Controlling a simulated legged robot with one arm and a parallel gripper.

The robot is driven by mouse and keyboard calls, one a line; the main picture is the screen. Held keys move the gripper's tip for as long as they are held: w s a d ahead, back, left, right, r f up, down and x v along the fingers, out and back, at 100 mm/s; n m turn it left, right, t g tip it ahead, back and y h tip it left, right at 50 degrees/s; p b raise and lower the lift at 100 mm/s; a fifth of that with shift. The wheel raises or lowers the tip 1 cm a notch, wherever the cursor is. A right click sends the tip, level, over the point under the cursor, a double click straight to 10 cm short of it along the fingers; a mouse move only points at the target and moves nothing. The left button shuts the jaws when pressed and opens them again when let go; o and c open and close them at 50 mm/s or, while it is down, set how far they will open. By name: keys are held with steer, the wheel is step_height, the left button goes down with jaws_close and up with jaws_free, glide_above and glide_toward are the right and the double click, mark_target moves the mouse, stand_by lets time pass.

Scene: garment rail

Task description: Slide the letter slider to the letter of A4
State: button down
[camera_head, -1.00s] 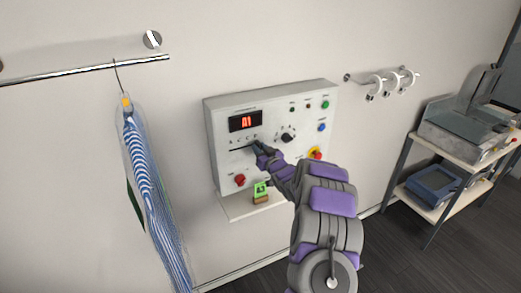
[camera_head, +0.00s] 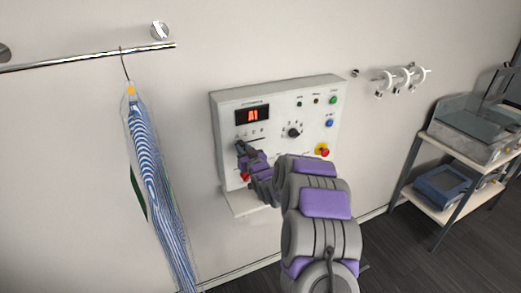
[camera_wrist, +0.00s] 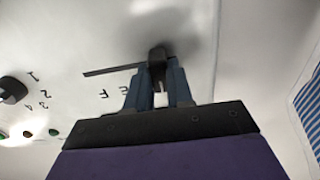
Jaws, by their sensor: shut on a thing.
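The control panel (camera_head: 275,135) is a pale box on the wall. Its display (camera_head: 252,115) reads A1 in red. My gripper (camera_head: 243,149) is at the left end of the letter slot in the head view, hiding the slider there. In the wrist view my gripper (camera_wrist: 158,75) is shut on the slider's black knob (camera_wrist: 157,53). The slot (camera_wrist: 110,70) runs from the knob to the left in this turned view, with letters F and E showing beside it. The letters nearest the knob are hidden behind the fingers.
The number dial (camera_head: 294,132) sits right of the slot, with several coloured buttons beyond it. A red emergency knob (camera_head: 323,150) is at lower right. My arm covers much of the shelf (camera_head: 240,202) below. A striped garment (camera_head: 157,180) hangs at left.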

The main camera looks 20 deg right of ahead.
steer(key=shift+a+r, duration=0.15)
steer(key=shift+a, duration=0.45)
steer(key=c, duration=1.3)
jaws_free()
steer(key=shift+o, duration=1.3)
steer(key=shift+a, duration=0.3)
steer(key=shift+o, duration=0.2)
steer(key=shift+w, duration=0.25)
steer(key=s, duration=1.7)
steer(key=shift+s+d, duration=0.2)
steer(key=shift+d, duration=0.2)
